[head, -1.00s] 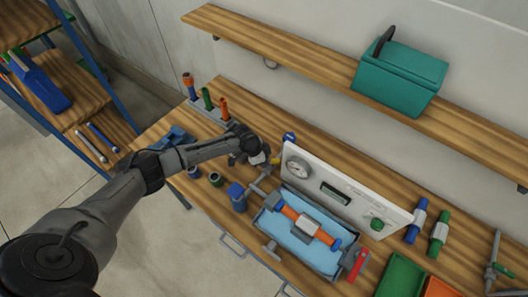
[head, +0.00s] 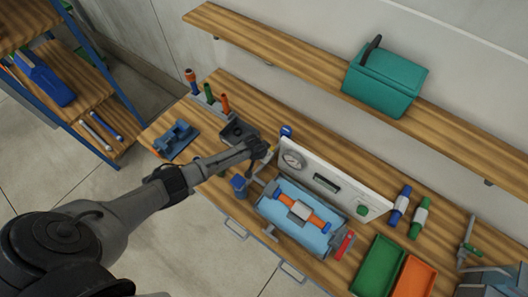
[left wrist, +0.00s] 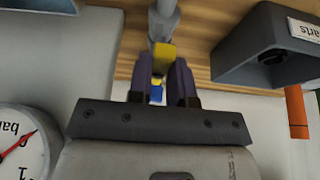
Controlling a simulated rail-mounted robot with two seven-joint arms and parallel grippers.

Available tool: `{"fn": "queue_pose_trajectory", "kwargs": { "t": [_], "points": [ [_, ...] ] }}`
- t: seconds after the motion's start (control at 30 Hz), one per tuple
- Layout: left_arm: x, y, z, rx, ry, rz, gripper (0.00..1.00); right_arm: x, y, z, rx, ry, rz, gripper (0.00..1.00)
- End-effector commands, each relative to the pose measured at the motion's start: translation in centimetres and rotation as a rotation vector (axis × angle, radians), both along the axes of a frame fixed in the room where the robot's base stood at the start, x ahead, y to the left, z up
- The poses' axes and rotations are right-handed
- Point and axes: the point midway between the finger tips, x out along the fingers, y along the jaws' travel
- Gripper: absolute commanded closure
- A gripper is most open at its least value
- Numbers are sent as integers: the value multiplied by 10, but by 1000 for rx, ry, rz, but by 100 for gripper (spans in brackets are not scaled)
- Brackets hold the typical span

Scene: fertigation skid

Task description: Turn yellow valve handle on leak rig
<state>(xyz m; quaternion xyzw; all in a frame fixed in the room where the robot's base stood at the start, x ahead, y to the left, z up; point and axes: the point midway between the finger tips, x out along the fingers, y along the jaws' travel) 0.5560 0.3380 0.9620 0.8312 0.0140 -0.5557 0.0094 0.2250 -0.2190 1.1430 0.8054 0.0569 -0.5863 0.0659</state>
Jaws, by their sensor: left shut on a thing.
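The leak rig stands on the bench, with a white gauge panel (head: 335,186) and a water tray (head: 265,213) holding an orange pipe piece (head: 318,221). Its yellow valve handle (head: 271,148) shows as a small spot at the panel's left end. My left gripper (head: 264,153) is at the handle. In the left wrist view the yellow handle (left wrist: 162,57) sits between the two dark fingers of my left gripper (left wrist: 165,70), which are shut on it. A grey pipe (left wrist: 164,20) runs beyond it. My right gripper is not in view.
The pressure gauge (left wrist: 22,150) is close beside my left gripper. A dark parts bin (head: 236,131) stands behind my left arm. A blue cup-like piece (head: 239,186) is near the front edge. Green (head: 378,265) and orange (head: 412,278) trays lie to the right.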

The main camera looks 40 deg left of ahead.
Motion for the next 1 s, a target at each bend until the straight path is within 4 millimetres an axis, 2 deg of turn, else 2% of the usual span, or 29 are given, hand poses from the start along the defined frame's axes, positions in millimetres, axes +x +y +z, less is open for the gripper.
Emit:
{"fn": "queue_pose_trajectory", "kwargs": {
  "t": [0.2,0.67,0.7,0.93,1.0],
  "points": [
    [1,-2,2,-2,-2,44,100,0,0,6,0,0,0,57],
    [2,-2,1,-3,-3,54,100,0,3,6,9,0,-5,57],
    [2,-2,1,-3,-3,54,79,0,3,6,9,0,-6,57],
    [1,-2,1,-2,-1,53,57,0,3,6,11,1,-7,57],
    [1,-2,0,-1,-1,53,55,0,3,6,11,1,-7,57]
  ]
}}
